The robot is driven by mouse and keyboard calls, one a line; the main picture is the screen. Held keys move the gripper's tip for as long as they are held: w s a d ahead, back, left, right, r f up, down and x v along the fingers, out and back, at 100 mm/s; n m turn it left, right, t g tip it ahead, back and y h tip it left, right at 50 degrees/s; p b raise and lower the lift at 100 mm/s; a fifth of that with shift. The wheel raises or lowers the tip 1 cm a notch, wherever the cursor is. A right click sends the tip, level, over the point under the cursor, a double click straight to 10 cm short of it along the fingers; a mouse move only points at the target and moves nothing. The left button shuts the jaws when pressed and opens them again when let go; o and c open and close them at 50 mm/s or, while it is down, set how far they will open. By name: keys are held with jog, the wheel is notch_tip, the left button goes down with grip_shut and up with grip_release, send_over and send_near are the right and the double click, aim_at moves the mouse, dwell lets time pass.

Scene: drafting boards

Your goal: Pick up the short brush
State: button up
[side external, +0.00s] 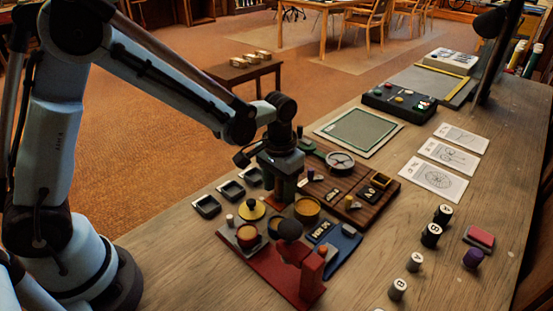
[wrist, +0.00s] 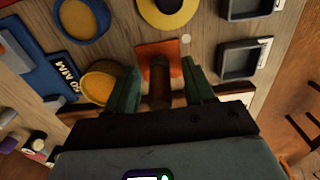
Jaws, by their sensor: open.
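My gripper (side external: 284,190) points down over the left side of the table, among small cups and trays. In the wrist view its two green fingers (wrist: 162,88) are open. A dark brown cylinder (wrist: 159,85) shows in the gap between them, with no clear contact on either side. It may be the short brush, but I cannot tell for sure. An orange-red square (wrist: 150,50) lies just beyond it. In the side view the fingers hide what lies between them.
A yellow disc with a black knob (side external: 252,209), a round yellow cup (side external: 307,208) and small dark trays (side external: 207,206) crowd the gripper. A dark red stand (side external: 310,275) and a blue tray (side external: 343,242) are in front. A wooden tray (side external: 362,213) is to the right.

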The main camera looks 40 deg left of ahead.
grip_shut()
jog(key=shift+r, duration=0.1)
jog(key=shift+r, duration=0.5)
jog(key=r, duration=0.2)
jog(key=d+r, duration=0.1)
jog(key=shift+s+r, duration=0.3)
jog(key=shift+s, duration=0.05)
jog(key=s+d+r, duration=0.6)
jog(key=d, duration=0.2)
jog(key=shift+w+a+f, duration=0.3)
jog(key=shift+w+f, duration=1)
jog(key=shift+w+a+f, duration=0.25)
jog(key=shift+w+f, duration=1)
jog(key=shift+w+a+f, duration=0.3)
jog(key=shift+w+f, duration=1)
